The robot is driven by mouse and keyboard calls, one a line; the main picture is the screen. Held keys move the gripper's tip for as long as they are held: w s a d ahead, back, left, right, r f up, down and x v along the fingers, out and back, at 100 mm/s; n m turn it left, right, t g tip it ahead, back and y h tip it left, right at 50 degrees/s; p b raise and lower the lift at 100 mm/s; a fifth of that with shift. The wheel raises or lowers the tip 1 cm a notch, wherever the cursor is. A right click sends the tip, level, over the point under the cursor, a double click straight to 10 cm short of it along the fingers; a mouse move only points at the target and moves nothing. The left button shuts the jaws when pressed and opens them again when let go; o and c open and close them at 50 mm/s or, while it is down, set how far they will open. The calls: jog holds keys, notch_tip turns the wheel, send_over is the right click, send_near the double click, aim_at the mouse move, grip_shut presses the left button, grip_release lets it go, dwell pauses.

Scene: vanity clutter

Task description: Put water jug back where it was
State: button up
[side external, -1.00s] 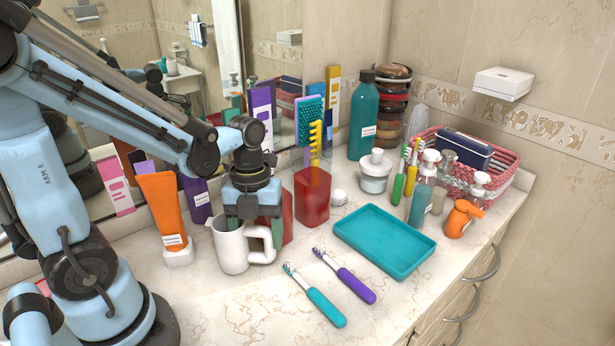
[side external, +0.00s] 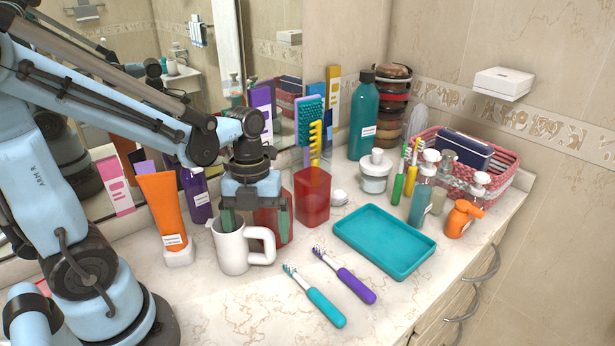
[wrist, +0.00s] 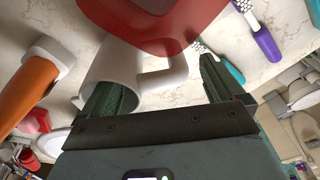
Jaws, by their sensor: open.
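The white jug (side external: 231,250) stands upright on the marble counter, its handle toward the right. My gripper (side external: 256,216) is open above it, with two green fingers spread apart. The left finger overlaps the jug's mouth; I cannot tell how far it reaches inside. The right finger is beyond the handle, in front of a red container (side external: 268,218).
A second red cup (side external: 312,198) holding a comb and brush stands right of the gripper. An orange tube (side external: 162,210) stands left. Two toothbrushes (side external: 345,277) and a teal tray (side external: 385,243) lie right.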

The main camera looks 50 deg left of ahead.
notch_tip(320, 180, up, 10)
jog(key=a, duration=0.1)
jog(key=w+d+f+n+t, duration=0.1)
jog(key=n+t, duration=0.1)
jog(key=n, duration=0.7)
jog(key=f+n+t+y, duration=0.1)
jog(key=n+t, duration=0.2)
jog(key=n, duration=0.6)
jog(key=w+d+f+n+t, duration=0.1)
jog(key=n+t, duration=0.2)
jog(key=n, duration=0.5)
jog(key=shift+w+d+n+y, duration=0.3)
jog(key=shift+d+n, duration=0.05)
jog(key=shift+n, duration=0.05)
